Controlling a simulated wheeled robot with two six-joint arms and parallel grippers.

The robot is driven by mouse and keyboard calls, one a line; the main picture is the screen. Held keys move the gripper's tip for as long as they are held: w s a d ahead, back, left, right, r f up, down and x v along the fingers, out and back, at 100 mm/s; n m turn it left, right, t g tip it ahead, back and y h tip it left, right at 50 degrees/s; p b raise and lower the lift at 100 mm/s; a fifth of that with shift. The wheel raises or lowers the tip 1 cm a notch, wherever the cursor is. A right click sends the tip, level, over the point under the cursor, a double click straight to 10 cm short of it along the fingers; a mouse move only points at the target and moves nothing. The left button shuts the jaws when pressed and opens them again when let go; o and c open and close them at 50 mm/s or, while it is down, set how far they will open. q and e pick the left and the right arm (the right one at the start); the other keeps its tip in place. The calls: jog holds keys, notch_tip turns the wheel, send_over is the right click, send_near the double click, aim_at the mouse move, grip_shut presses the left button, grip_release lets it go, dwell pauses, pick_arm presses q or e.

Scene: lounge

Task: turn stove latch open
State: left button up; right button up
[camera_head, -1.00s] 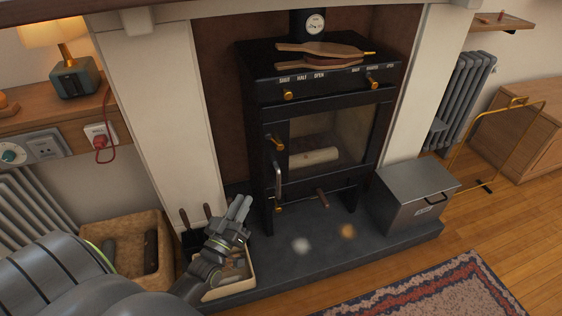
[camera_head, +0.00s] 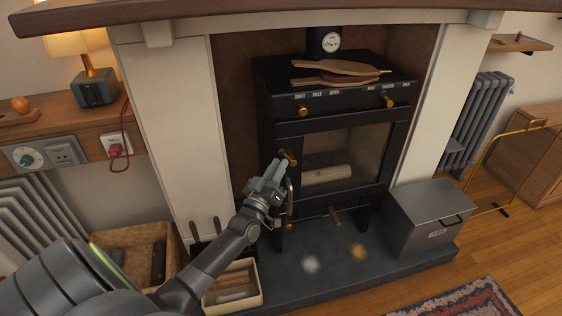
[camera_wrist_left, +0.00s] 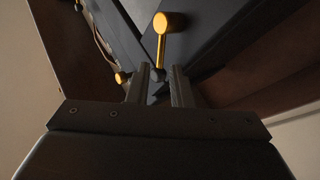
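The black stove (camera_head: 345,130) stands in the fireplace with its glass door closed. A small brass latch (camera_head: 289,158) sits at the left edge of the door. My left gripper (camera_head: 279,167) is just left of and below the latch, its fingers pointing up toward it. In the left wrist view a brass lever with a round knob (camera_wrist_left: 170,22), seemingly the latch, rises beyond the fingertips. The two fingers (camera_wrist_left: 161,80) are a little apart with nothing clearly held. Contact with the lever cannot be told. My right gripper is out of view.
Brass knobs (camera_head: 303,110) line the stove's upper front. Bellows (camera_head: 335,72) lie on top. A metal box (camera_head: 428,215) stands right on the hearth; a kindling tray (camera_head: 256,290) stands left.

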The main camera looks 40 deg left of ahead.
aim_at(287, 157)
pick_arm(q)
jog(key=shift+x, duration=1.25)
grip_shut()
